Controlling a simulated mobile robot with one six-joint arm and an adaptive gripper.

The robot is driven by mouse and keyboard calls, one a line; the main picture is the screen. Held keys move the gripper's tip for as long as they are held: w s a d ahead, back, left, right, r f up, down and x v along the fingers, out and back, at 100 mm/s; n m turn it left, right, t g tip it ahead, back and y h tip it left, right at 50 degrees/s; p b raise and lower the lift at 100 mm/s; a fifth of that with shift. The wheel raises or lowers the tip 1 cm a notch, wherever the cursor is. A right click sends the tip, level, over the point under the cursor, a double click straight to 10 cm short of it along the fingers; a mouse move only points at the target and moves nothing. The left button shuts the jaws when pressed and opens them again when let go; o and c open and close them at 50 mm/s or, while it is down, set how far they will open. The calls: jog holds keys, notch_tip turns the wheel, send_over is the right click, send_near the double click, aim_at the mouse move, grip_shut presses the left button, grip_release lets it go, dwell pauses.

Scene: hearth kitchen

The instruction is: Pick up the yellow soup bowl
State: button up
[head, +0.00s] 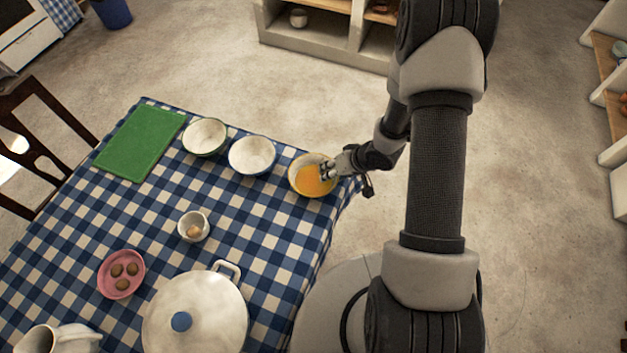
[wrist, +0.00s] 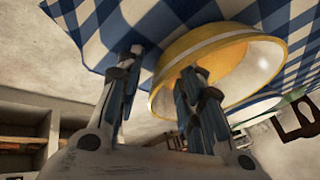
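The yellow soup bowl (head: 296,177) stands upright at the right edge of the checked table, with an orange inside. In the head view, my gripper (head: 330,171) is at the bowl's right rim and hides part of it. In the wrist view, the bowl (wrist: 215,45) appears inverted beyond the fingers. My gripper (wrist: 160,90) is open there, with a clear gap between its fingers. One finger overlaps the bowl's opening and the other is outside its outline. Contact with the rim cannot be told.
A white bowl (head: 252,155) stands close left of the yellow bowl, and a green-rimmed bowl (head: 205,137) is farther left. A small cup (head: 193,227), a pink plate (head: 121,274) and a lidded pot (head: 195,315) are nearer. The checked tablecloth (head: 262,222) is bare just in front of the yellow bowl.

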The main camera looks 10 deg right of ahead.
jog(key=shift+r, duration=0.1)
grip_shut()
dwell(0.5)
